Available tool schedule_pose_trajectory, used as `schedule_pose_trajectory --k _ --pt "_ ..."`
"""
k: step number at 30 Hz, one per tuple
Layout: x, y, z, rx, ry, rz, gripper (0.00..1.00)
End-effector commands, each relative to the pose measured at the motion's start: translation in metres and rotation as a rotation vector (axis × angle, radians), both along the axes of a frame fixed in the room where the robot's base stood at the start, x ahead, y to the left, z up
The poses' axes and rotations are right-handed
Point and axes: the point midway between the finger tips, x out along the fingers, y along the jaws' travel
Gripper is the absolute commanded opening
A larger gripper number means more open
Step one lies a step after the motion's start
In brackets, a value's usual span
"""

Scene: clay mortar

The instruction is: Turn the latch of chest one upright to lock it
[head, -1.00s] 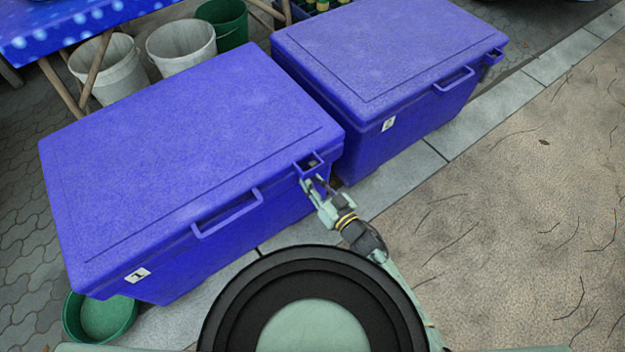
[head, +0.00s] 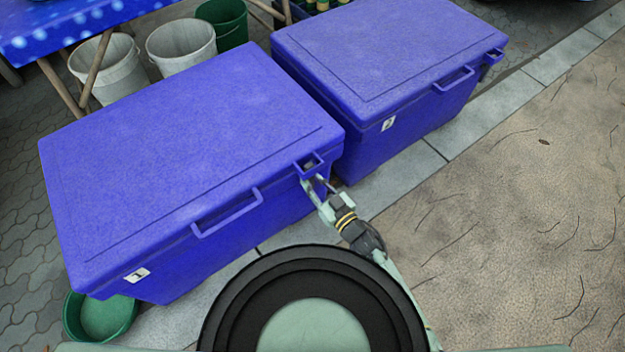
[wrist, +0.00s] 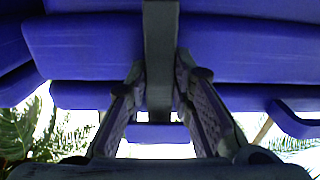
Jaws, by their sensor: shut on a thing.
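Chest one (head: 190,120) is the near blue chest with a "1" label (head: 137,275) on its front. It is closed. A square bracket (head: 309,164) sticks out at the right end of its lid front. My gripper (head: 318,184) is at the chest front, just below this bracket. In the wrist view, my gripper's fingers (wrist: 161,78) stand on either side of a dark grey bar, the latch (wrist: 160,40), and are shut on it. The latch runs up and down in that picture against the blue chest. In the head view my gripper mostly hides the latch.
A second blue chest (head: 390,50), labelled "2", stands close behind on the right. A green basin (head: 100,315) is on the ground at the lower left. White buckets (head: 180,45) and a blue-covered table (head: 70,25) are behind. The paved and sandy ground on the right is clear.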

Motion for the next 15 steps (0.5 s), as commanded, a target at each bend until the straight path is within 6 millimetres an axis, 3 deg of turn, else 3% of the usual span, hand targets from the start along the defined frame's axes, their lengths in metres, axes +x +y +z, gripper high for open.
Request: schedule_pose_trajectory --k 9,15 --pt "0.0001 -0.0004 0.0003 -0.001 -0.001 0.000 0.41" --pt "0.0000 -0.0002 0.0001 0.000 0.000 0.000 0.42"
